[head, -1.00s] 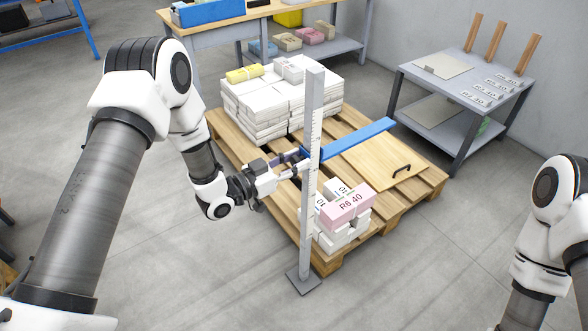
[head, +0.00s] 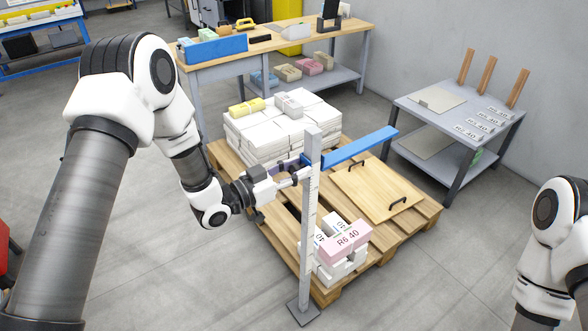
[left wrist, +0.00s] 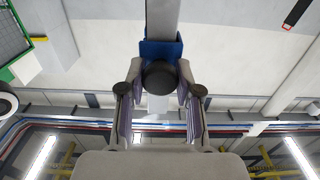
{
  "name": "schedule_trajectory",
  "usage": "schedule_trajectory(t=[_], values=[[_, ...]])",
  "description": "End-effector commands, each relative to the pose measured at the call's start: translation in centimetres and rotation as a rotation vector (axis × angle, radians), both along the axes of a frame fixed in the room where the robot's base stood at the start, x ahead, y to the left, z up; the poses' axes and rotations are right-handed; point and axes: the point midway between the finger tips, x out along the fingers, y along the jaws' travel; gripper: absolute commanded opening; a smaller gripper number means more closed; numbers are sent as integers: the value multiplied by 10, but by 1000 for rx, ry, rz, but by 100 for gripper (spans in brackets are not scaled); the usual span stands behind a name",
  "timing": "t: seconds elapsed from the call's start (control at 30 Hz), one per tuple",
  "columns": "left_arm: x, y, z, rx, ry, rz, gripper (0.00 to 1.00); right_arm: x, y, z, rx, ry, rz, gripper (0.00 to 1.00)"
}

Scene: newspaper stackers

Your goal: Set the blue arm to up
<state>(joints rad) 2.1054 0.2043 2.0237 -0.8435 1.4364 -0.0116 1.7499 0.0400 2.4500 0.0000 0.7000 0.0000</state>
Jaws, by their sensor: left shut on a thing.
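The blue arm (head: 358,147) sticks out level to the right from an upright grey post (head: 311,215) with ruler-like marks. It sits a little below the post's top. My left gripper (head: 296,177) reaches in from the left at the arm's height. In the left wrist view, the fingers of my left gripper (left wrist: 160,82) are closed around a round dark knob (left wrist: 160,73) in front of the blue bracket (left wrist: 160,46) on the post. The far side of the bracket is hidden. My right gripper is out of view.
The post's foot (head: 303,313) stands on the floor beside a wooden pallet (head: 225,158). The pallet carries white bundles (head: 262,133), a pink-topped pile (head: 344,241) and a board with black handles (head: 370,194). A grey table (head: 476,135) and a workbench (head: 290,43) stand behind.

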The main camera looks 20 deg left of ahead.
Motion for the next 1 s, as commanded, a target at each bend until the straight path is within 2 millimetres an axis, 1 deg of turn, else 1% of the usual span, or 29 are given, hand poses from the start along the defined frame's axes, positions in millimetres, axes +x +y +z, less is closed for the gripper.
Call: schedule_trajectory(t=[0.03, 0.07, 0.1, 0.13, 0.47, 0.57, 0.67, 0.9, 1.0], values=[[5, 1, 10, -5, -25, 4, 0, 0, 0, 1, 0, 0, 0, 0], [5, 1, 10, -5, -25, 4, 40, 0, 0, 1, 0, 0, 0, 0], [5, 1, 11, -5, -25, 4, 55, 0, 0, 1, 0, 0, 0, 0], [5, 1, 10, -5, -25, 4, 59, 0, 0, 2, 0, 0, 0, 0], [2, 1, 6, -4, -15, 2, 59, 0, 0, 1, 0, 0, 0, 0], [-1, 5, 5, -5, -11, 4, 59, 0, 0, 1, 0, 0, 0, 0], [-13, 15, 5, -7, -10, 7, 59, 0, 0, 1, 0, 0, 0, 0], [-60, 52, 6, -10, -13, 9, 59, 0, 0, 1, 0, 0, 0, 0], [-75, 63, 6, -8, -14, 6, 59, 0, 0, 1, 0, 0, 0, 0]])
